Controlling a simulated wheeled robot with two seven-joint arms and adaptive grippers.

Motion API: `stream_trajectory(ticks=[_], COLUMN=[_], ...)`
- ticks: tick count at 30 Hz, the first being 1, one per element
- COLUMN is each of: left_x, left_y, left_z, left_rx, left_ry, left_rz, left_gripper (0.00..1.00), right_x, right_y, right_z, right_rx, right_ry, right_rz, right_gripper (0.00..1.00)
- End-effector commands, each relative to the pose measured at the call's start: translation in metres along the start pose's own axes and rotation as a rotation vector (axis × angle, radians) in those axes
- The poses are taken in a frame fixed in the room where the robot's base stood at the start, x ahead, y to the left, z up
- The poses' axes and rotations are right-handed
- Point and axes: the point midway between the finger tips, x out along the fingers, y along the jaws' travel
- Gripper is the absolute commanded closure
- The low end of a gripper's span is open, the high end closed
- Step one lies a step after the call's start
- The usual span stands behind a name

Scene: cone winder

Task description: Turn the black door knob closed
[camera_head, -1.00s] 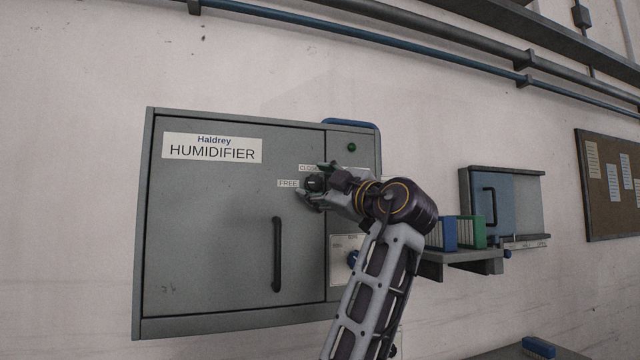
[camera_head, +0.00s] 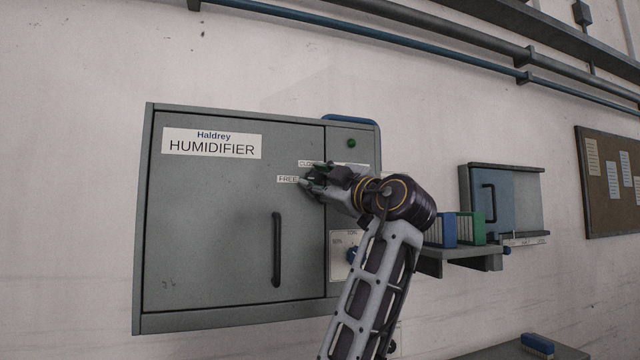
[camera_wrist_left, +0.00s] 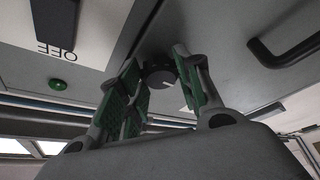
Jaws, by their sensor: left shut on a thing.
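The grey humidifier cabinet (camera_head: 215,230) hangs on the wall, its door shut against the frame as far as I can see. The black door knob (camera_wrist_left: 158,72) sits between the green-padded fingers of my left gripper (camera_wrist_left: 160,85) in the left wrist view, with a pale mark on its face. In the head view my left gripper (camera_head: 312,183) is at the door's right edge, beside the "FREE" label (camera_head: 287,179) and a partly covered "CLOSED" label (camera_head: 306,163). It hides the knob there. My right gripper is not in view.
A black vertical handle (camera_head: 277,250) stands out from the door below the knob. A dial plate (camera_head: 341,258) with a blue knob is on the right panel, beside my arm. A shelf with blue and green racks (camera_head: 460,230) is to the right.

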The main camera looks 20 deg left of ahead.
Motion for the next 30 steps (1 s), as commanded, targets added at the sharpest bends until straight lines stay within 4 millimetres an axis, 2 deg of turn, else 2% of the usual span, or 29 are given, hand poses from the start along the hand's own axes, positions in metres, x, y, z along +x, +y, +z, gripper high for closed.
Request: stream_trajectory(ticks=[18,30], left_x=[-0.001,0.0], left_y=[-0.005,-0.006], left_z=[0.0,-0.001], left_rx=[0.301,0.533], left_ry=[0.002,0.003], left_rz=[0.128,0.224], left_gripper=[0.89,0.89], right_x=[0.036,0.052], right_y=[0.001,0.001], right_z=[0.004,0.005], right_rx=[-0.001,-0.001], right_ry=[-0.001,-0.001], right_rz=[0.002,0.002], right_gripper=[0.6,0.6])
